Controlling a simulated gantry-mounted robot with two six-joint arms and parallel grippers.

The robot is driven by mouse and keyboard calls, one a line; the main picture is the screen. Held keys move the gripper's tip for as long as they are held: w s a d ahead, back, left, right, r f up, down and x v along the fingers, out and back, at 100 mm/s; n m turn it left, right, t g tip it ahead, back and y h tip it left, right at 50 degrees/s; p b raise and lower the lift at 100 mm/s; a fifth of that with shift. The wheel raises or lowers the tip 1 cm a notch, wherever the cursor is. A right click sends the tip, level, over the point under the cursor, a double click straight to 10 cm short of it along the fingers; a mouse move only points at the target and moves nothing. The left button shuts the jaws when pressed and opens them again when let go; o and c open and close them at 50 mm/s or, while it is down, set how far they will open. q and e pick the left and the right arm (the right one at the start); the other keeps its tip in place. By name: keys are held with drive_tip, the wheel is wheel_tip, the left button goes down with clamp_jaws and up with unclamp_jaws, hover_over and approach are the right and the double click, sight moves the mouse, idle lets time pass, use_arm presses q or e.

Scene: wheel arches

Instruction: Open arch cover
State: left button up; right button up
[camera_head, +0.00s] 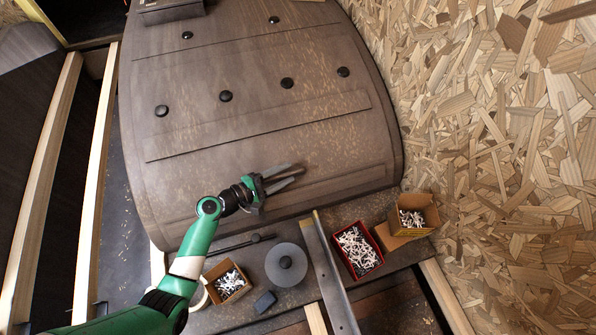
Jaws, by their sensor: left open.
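The arch cover (260,105) is a large curved brown wooden panel filling the middle of the head view, with black round knobs and long seams across it. It lies closed down as far as I can see. My left gripper (290,178) is open over the lower part of the panel, its fingers pointing right. Nothing shows between the fingers. I cannot tell whether they touch the panel. My right gripper is not in view.
Below the panel, a ledge holds a small box (227,282), a grey disc (286,264), a metal strip (328,270), a red box (357,249) and a cardboard box (411,218) of fasteners. A chipboard wall (500,130) stands right; wooden beams (97,180) run left.

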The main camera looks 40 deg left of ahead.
use_arm(q)
drive_tip(key=shift+w, duration=0.15)
drive_tip(key=shift+s, duration=0.25)
drive_tip(key=shift+s+f, duration=0.1)
drive_tip(key=shift+c, duration=1)
clamp_jaws()
